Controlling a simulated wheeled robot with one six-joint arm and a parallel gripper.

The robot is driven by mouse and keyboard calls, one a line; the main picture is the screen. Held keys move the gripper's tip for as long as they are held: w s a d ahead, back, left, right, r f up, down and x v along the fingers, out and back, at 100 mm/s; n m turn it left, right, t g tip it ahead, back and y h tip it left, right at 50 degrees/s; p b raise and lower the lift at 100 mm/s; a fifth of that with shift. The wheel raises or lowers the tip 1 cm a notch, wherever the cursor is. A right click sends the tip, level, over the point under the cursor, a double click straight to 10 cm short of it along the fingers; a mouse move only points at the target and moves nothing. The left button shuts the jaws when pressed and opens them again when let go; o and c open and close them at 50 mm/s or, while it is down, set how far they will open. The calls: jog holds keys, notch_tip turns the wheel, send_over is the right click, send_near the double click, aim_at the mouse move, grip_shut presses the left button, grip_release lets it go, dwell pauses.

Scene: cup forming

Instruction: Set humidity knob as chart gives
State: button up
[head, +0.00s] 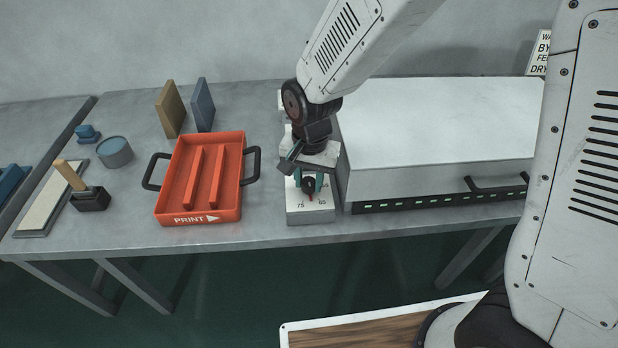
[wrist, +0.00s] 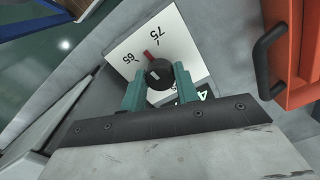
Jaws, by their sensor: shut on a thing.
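The humidity knob (head: 308,187) is a round black dial with a red pointer, on the sloped front of a pale control box (head: 310,217). In the wrist view the knob (wrist: 158,74) sits between the teal fingers of my gripper (wrist: 160,86). My gripper (head: 308,181) is shut on the knob. The red pointer (wrist: 149,55) points between the printed 65 and 75. Other dial marks are hidden by the gripper.
A white sign (head: 541,52) at the back right is partly cut off by my arm. A long white cabinet (head: 435,115) stands right of the box. An orange tray (head: 200,215) marked PRINT stands close on the left. Blocks and a round pot (head: 115,154) are farther left.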

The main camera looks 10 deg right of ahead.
aim_at(309, 182)
jog(key=m, duration=0.7)
dwell(0.6)
jog(key=o, duration=1)
jog(key=shift+c, duration=0.2)
notch_tip(309, 182, up, 8)
jog(key=shift+f, duration=0.1)
